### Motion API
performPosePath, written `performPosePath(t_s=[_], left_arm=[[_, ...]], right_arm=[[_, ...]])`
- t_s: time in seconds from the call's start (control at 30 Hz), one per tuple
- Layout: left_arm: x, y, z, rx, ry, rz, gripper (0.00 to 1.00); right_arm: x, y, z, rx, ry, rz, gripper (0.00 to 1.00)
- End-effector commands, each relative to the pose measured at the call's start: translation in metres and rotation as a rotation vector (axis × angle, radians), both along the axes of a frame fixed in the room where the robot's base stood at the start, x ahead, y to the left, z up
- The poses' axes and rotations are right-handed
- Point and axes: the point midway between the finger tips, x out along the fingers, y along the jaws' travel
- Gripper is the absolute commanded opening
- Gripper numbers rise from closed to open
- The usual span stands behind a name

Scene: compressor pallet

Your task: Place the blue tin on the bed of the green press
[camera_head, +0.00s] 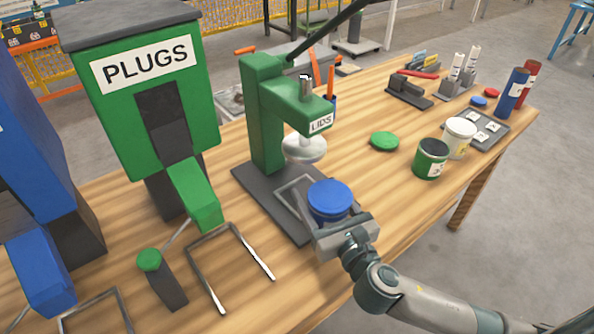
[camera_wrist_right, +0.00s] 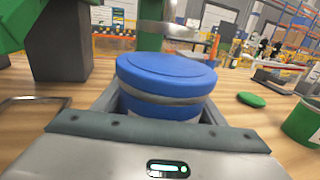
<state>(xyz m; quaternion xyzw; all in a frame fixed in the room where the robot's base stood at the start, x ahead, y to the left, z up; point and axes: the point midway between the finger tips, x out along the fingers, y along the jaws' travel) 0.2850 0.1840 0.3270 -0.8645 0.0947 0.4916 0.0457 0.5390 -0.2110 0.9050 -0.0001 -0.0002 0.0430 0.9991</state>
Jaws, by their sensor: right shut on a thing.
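The blue tin (camera_head: 330,199), with a blue lid on top, is held upright in my right gripper (camera_head: 335,222). In the right wrist view the tin (camera_wrist_right: 165,85) sits between the two fingers, which are shut on it. The green press (camera_head: 265,112), labelled LIDS, stands on the table with a round white pressing plate (camera_head: 304,148) under its head. Its dark flat bed (camera_head: 262,199) reaches toward me. The tin is at the front right side of the bed, in front of the plate; whether it touches the bed is hidden. My left gripper is not in view.
A green PLUGS dispenser (camera_head: 152,95) and a blue dispenser (camera_head: 38,165) stand left. A metal fork frame (camera_head: 228,262) and green-knobbed lever (camera_head: 150,262) are near it. Right are a green lid (camera_head: 384,141), green tin (camera_head: 430,160) and white tin (camera_head: 459,138). Table between is clear.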

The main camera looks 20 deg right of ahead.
Motion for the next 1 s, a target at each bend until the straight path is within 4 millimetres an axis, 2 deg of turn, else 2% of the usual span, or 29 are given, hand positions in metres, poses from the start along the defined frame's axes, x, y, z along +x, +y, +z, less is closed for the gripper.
performPosePath(t_s=[0.03, 0.3, 0.5, 0.67, 1.0], left_arm=[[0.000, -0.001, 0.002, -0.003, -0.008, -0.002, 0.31], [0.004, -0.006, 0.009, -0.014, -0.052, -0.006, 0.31], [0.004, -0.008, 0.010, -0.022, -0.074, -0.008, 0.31], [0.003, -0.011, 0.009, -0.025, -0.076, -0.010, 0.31], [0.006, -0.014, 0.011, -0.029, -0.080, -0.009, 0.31]], right_arm=[[0.013, 0.001, 0.004, 0.000, -0.004, -0.001, 0.41], [0.073, 0.006, 0.003, 0.001, -0.002, -0.001, 0.41], [0.107, 0.010, 0.001, 0.001, 0.000, 0.000, 0.41], [0.117, 0.010, 0.000, 0.000, 0.000, 0.001, 0.41], [0.118, 0.010, 0.000, 0.000, 0.000, 0.001, 0.41]])
